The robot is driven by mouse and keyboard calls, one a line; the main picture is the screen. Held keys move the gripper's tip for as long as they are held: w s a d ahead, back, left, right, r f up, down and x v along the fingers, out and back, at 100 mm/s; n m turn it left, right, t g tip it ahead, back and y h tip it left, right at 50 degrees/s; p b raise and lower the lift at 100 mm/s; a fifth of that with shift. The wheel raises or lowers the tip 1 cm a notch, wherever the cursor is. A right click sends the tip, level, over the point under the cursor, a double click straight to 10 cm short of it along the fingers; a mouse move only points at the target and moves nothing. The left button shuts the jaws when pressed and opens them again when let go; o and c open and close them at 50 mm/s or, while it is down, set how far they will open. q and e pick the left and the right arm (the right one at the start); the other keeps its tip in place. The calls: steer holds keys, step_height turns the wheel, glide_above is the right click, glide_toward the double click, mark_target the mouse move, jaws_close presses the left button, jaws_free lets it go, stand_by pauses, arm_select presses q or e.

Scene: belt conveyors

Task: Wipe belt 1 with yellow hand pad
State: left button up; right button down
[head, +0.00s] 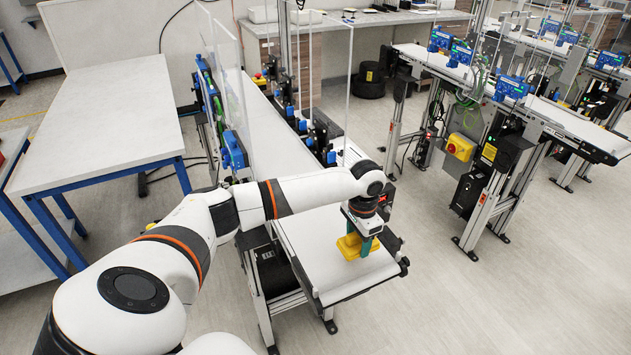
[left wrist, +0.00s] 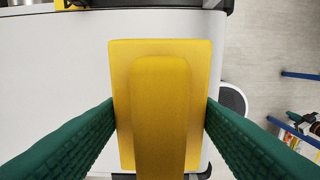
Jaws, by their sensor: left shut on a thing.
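The yellow hand pad (head: 351,247) is at the near end of a white conveyor belt (head: 335,272), the belt closest to me. I cannot read a number that marks it as belt 1. My left gripper (head: 361,243) points down with its green fingers shut on the pad's raised handle. In the left wrist view the pad (left wrist: 119,60) shows as a flat plate with a long handle (left wrist: 160,110), a green finger on each side, over the pale belt surface (left wrist: 60,70). I cannot tell whether the pad touches the belt. My right gripper is not in view.
Clear upright panels (head: 228,85) and blue sensor units (head: 235,150) line the belt farther back. A white table with blue legs (head: 110,110) stands at the left. Another conveyor (head: 520,105) stands at the right, with open floor (head: 430,290) between.

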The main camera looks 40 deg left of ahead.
arm_select(q)
steer(key=shift+d+r, duration=0.1)
steer(key=shift+r, duration=1.55)
